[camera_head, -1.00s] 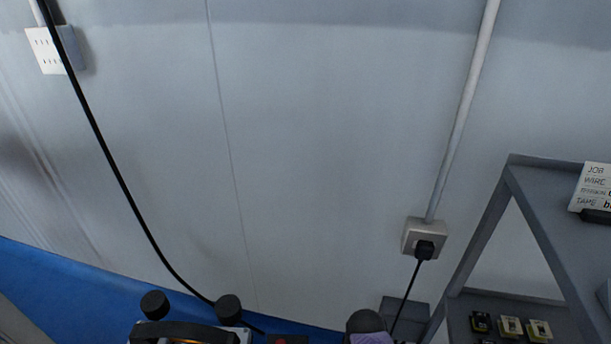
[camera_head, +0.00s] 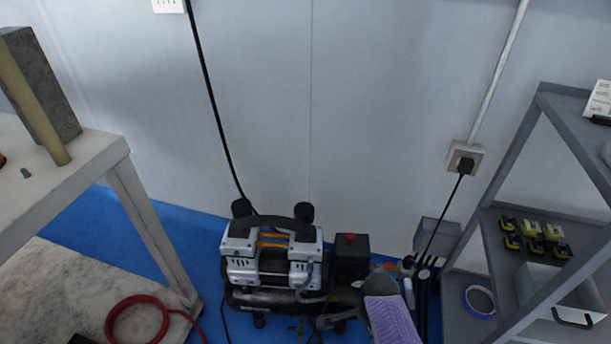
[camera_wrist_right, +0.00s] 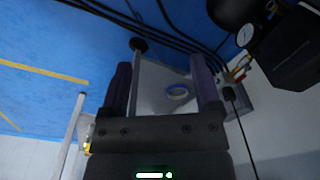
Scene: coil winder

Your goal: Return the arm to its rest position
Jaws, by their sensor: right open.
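My right gripper (camera_wrist_right: 162,68) is open and empty in the right wrist view, with a dark, purple-padded finger on each side. In the head view one purple-padded part of my right gripper (camera_head: 391,318) rises at the bottom edge, in front of the floor right of the compressor; the rest is cut off. In the wrist view, a grey shelf surface with a blue tape roll (camera_wrist_right: 177,92) shows beyond the gap between the fingers. My left gripper is not in view.
An air compressor (camera_head: 272,255) stands on the blue floor by the wall. A grey shelf rack (camera_head: 478,240) with several small yellow-black parts stands at right. A white-topped table (camera_head: 60,190) is at left; a red hose (camera_head: 138,302) lies below. A black cable runs down the wall.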

